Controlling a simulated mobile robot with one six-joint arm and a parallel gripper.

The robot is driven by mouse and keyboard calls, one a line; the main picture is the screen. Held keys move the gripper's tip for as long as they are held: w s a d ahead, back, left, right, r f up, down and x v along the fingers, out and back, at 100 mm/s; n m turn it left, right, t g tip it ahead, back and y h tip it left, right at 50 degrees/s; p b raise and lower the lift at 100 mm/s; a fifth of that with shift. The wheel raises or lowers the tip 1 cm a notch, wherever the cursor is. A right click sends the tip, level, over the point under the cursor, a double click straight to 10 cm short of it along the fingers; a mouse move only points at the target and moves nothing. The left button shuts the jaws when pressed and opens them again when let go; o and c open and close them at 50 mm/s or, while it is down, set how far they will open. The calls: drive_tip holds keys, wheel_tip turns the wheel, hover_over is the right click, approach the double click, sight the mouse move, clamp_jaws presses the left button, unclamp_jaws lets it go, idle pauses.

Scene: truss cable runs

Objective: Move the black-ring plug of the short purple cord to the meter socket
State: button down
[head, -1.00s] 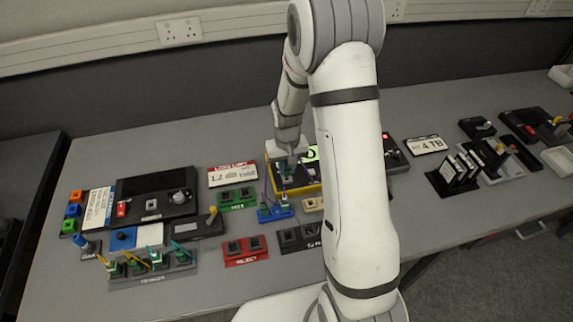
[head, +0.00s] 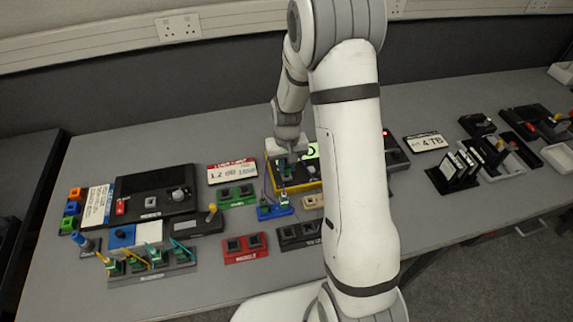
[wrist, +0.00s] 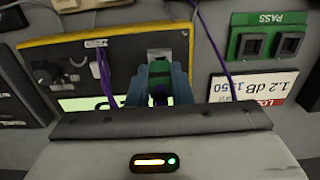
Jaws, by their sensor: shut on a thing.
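The meter (head: 311,186) is a dark box with a yellow edge behind the blue holder; its panel (wrist: 120,58) fills the upper left of the wrist view. My gripper (wrist: 158,92) is shut on a green plug (wrist: 160,56) with purple cord at its back, over the meter's panel. The fingers hide most of the plug. A purple cord (wrist: 219,55) runs up right of the fingers. Another purple cord end (wrist: 98,68) stands on the meter left of the fingers.
The blue holder (head: 265,214) stands in front of the meter. The green pass holder (head: 238,203), red reject holder (head: 243,258) and a sign reading 1.2 dB (head: 232,171) are close by. My arm hides part of the bench.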

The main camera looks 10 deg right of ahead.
drive_tip(key=shift+f+b, duration=0.8)
drive_tip(key=shift+b, duration=0.35)
idle(0.9)
drive_tip(key=c, duration=1.2)
unclamp_jaws()
drive_tip(key=shift+r, duration=0.15)
drive_tip(key=shift+r+p, duration=1.55)
drive_tip(key=shift+r, duration=0.85)
drive_tip(key=shift+r, duration=0.15)
drive_tip(key=shift+r+p, duration=1.2)
drive_tip(key=shift+r, duration=0.7)
